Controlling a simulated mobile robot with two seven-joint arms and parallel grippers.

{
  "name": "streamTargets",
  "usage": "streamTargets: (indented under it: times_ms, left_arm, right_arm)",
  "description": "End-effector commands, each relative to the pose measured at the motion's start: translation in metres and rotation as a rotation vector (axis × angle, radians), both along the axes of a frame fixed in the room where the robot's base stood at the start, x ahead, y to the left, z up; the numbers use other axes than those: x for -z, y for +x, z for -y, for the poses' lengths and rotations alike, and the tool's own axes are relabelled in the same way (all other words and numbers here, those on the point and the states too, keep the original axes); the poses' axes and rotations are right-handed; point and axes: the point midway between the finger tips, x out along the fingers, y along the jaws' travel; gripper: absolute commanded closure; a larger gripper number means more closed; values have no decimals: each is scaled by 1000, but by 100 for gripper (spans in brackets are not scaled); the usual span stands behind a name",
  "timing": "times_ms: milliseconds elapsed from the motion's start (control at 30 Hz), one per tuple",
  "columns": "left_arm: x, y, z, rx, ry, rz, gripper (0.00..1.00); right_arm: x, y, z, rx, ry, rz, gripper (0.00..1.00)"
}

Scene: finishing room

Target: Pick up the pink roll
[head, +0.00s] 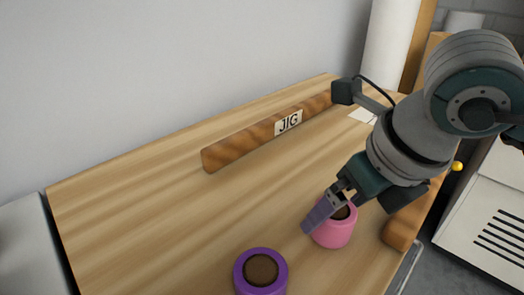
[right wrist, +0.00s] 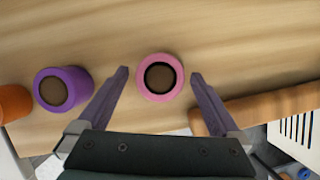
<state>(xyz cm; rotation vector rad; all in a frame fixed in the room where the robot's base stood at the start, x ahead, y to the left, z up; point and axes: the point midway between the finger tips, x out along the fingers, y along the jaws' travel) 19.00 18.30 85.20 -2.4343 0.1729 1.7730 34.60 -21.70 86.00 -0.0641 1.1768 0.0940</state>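The pink roll (head: 334,232) stands upright on the wooden table, near its front right edge in the head view. It has a brown centre and also shows in the right wrist view (right wrist: 160,92), between the two fingertips. My right gripper (head: 318,212) is at the pink roll, and in the head view a finger covers part of its left side. In the right wrist view the fingers (right wrist: 158,76) are spread, with a gap on each side of the roll. My left gripper is in neither view.
A purple roll (head: 260,272) stands left of the pink one. An orange roll (right wrist: 13,103) shows at the wrist view's left edge. A wooden bar (head: 405,222) lies right of the pink roll. A bar labelled JIG (head: 245,142) lies farther back. The table's left part is clear.

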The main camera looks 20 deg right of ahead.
Motion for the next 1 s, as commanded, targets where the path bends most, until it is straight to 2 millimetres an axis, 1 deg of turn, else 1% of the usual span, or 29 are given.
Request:
streamTargets:
  times_ms: [33, 67, 733, 767, 1000]
  left_arm:
    - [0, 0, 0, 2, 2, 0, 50]
    - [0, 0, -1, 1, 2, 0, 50]
    - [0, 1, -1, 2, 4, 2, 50]
    - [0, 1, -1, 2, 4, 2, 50]
    - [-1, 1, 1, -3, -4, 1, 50]
  right_arm:
    - [0, 0, 0, 0, 0, 0, 6]
    - [0, 0, 0, 0, 0, 0, 9]
    - [-1, 0, 0, 1, 0, 0, 84]
    - [-1, 0, 0, 1, 0, 1, 86]
    - [-2, 0, 0, 1, 0, 1, 86]
